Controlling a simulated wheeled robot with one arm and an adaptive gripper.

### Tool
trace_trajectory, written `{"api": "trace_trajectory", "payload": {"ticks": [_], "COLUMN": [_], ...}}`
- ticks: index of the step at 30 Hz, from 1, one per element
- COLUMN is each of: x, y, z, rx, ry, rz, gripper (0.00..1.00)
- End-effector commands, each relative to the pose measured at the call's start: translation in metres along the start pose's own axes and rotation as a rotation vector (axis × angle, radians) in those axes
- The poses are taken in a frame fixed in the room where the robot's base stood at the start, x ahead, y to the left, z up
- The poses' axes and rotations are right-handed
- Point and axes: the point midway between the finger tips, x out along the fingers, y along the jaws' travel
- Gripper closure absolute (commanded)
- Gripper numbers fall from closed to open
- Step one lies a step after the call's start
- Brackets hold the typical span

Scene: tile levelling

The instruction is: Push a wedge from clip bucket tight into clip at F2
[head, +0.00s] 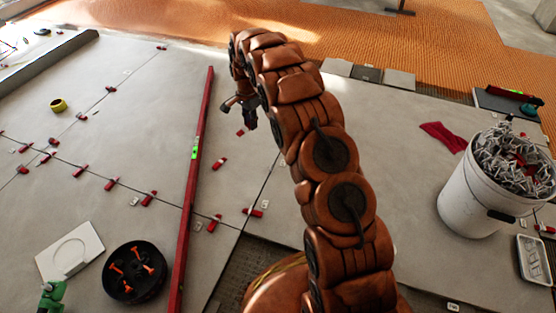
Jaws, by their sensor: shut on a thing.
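My gripper (240,114) hangs over the grey tiles at upper centre, fingers pointing down. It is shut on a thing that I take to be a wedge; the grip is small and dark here. A small red wedge (241,132) shows just below the fingertips; I cannot tell whether it is held or lies on the tile. The white clip bucket (468,200) stands at the right, heaped with grey clips and some red pieces. Red wedges sit along the tile seams, among them one wedge (219,163) and another (214,223). I cannot read which clip is F2.
A long red level (190,190) lies across the tiles left of my arm. A black round tray (130,290) with orange pieces, a white plate (88,240) and a yellow tape roll (58,105) lie left. A red cloth (443,136) lies near the bucket.

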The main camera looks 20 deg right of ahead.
Motion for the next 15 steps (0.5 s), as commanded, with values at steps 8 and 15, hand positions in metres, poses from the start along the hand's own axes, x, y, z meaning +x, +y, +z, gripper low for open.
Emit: {"api": "trace_trajectory", "payload": {"ticks": [8, 15], "x": [0.076, 0.137], "y": [-0.001, 0.006], "z": [-0.027, -0.052], "rx": [0.305, 0.575], "ry": [-0.006, -0.007], "rz": [0.007, 0.009], "gripper": [1.00, 1.00]}}
